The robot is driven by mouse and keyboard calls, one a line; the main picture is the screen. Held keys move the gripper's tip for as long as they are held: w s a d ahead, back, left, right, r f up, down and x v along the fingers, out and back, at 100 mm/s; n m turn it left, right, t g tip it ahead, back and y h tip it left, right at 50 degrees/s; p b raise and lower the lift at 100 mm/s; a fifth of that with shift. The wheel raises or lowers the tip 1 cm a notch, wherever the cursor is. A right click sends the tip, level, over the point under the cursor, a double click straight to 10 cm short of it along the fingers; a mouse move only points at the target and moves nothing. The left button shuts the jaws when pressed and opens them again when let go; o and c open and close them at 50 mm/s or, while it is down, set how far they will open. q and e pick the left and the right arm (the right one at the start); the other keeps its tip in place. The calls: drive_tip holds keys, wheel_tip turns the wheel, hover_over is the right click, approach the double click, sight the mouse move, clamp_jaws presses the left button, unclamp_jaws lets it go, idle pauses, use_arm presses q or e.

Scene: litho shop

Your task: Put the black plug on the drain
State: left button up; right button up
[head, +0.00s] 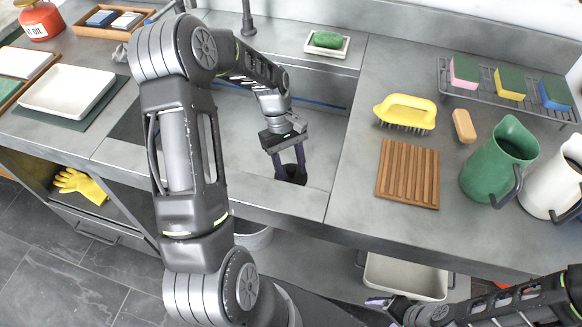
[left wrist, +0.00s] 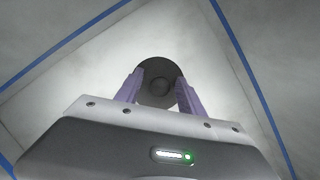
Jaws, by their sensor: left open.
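A black round disc with a rounded knob at its middle, which looks like the plug (left wrist: 159,66), lies on the sink floor in the left wrist view. In the head view the plug (head: 294,175) shows as a dark patch at the fingertips. My left gripper (head: 290,174) reaches down into the sink (head: 235,150), open. Its purple fingers stand on either side of the knob in the left wrist view, and I cannot tell if they touch it. No separate drain shows; I cannot tell if it is under the disc. My right gripper (head: 378,302) is low at the bottom right, its opening unclear.
A blue line runs along the sink walls. A faucet (head: 247,18) and green soap dish (head: 327,42) stand behind. On the right counter are a yellow brush (head: 405,112), wooden rack (head: 408,174), sponges on a wire rack (head: 500,88) and green pitcher (head: 497,160).

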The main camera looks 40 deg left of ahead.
use_arm(q)
drive_tip(key=v, duration=1.2)
drive_tip(key=shift+r, duration=0.15)
drive_tip(key=shift+c, duration=0.4)
